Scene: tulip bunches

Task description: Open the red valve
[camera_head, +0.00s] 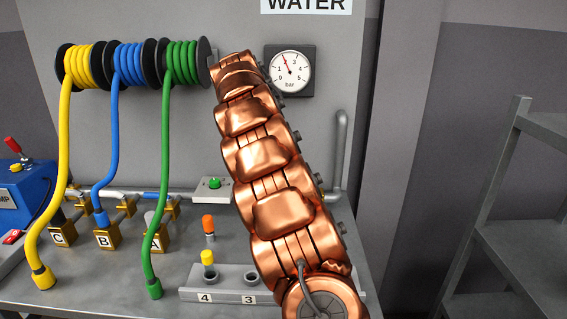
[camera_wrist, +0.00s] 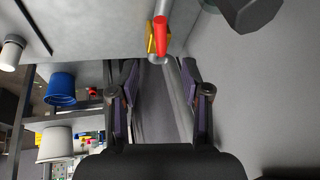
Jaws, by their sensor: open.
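In the wrist view, a red valve handle (camera_wrist: 160,24) sits on a brass-coloured valve body (camera_wrist: 151,38) on a grey pipe (camera_wrist: 174,82). The handle is upright in the picture, roughly in line with the pipe. My gripper (camera_wrist: 160,72) is open and empty, its two dark fingers apart on either side of the picture's middle. The valve lies beyond the fingertips, near the top of the view, and is not between them. In the head view my copper arm covers the middle, and neither my gripper nor this valve can be made out.
In the head view, yellow, blue and green hoses (camera_head: 164,205) hang from reels above a grey bench (camera_head: 60,290). A gauge (camera_head: 290,70) is on the wall. A blue pump (camera_head: 25,195) stands at left, a shelf (camera_head: 520,180) at right. The wrist view shows a blue bucket (camera_wrist: 60,90).

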